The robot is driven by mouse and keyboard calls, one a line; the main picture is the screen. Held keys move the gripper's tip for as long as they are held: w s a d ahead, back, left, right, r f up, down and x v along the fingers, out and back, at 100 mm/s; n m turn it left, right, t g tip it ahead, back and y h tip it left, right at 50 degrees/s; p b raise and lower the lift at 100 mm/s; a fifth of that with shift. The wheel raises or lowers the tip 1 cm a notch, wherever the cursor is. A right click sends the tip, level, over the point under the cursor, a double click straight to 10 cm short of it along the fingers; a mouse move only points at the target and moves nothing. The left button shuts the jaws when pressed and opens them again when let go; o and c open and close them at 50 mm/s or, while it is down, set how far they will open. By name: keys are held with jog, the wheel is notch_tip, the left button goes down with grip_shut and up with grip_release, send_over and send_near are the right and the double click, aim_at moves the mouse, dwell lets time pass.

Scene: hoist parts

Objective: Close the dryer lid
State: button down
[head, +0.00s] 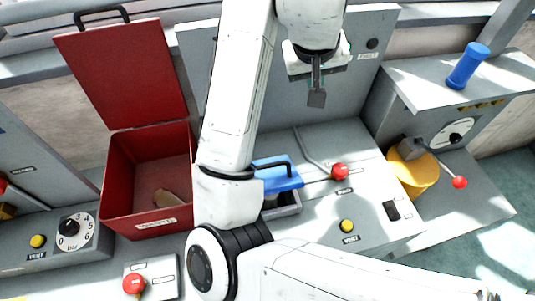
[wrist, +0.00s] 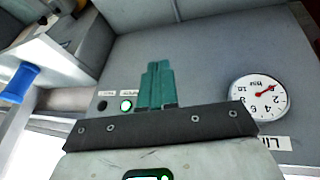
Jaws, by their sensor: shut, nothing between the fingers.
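A blue lid (head: 278,174) with a dark handle sits tilted above a grey rectangular opening (head: 284,208), partly hidden behind my arm. A red box (head: 150,180) stands open at left, its red lid (head: 120,72) raised and leaning back; a small tan thing lies inside. I cannot read which of these is marked as the dryer. My gripper (head: 317,96) is shut and empty, pointing down in front of the grey back panel, above and apart from the blue lid. Its teal fingers (wrist: 156,84) show closed together in the wrist view.
A red ball-ended lever (head: 340,171) and yellow button (head: 347,226) are on the middle console. A yellow cylinder (head: 412,172) and blue cylinder (head: 468,65) are at right. A dial (head: 75,231) and red knob (head: 134,284) are at left. A gauge (wrist: 260,97) shows in the wrist view.

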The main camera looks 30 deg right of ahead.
jog(key=a+r+n+g+y+b, duration=0.15)
jog(key=a+y, duration=0.25)
jog(key=a, duration=0.7)
jog(key=p, duration=0.1)
send_near(266, 166)
jog(key=w+d+f, duration=0.1)
jog(key=w+f, duration=0.2)
jog(key=f, duration=0.2)
jog(key=shift+s+f, duration=0.5)
jog(key=shift+f, duration=0.3)
jog(key=shift+f, duration=0.15)
